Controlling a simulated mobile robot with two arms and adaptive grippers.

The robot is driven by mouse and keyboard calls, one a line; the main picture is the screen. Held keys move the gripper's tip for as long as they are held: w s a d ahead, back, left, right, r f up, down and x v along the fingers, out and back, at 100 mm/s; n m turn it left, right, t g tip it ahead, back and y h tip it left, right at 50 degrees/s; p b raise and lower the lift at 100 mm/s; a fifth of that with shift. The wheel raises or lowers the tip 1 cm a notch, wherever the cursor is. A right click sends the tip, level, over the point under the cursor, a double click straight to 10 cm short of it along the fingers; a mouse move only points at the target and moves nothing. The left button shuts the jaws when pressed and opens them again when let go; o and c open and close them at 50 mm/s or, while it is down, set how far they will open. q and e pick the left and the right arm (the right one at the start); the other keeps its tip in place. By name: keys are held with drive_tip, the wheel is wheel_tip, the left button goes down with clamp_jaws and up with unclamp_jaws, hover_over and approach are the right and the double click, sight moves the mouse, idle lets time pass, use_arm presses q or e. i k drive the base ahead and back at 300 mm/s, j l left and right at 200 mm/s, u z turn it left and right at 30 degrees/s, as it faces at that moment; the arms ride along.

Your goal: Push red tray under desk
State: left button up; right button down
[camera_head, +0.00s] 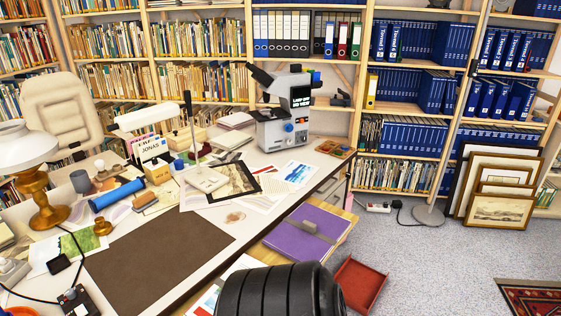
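The red tray (360,284) lies on the grey floor to the right of the desk's front edge, near the bottom of the view. Its left part is hidden behind a black ribbed part that seems to be mine. The desk (262,205) is long and pale-topped and runs from lower left toward the back shelves. The space beneath it is mostly hidden. Neither of my grippers is in view.
A wooden drawer with a purple folder (300,232) sticks out from the desk beside the tray. A microscope (283,115) stands on the desk. Framed prints (500,200) lean at the right. Open carpet lies right of the tray, with a patterned rug (530,296) beyond.

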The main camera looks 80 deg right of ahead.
sight(361, 285)
drive_tip(key=z, duration=3.4)
drive_tip(key=i+l+u, duration=0.15)
drive_tip(key=u, duration=0.2)
drive_tip(key=i+l+u, duration=0.1)
drive_tip(key=l+u, duration=0.3)
drive_tip(key=i+l+u, duration=0.1)
drive_tip(key=l+u, duration=0.25)
drive_tip(key=j, duration=0.1)
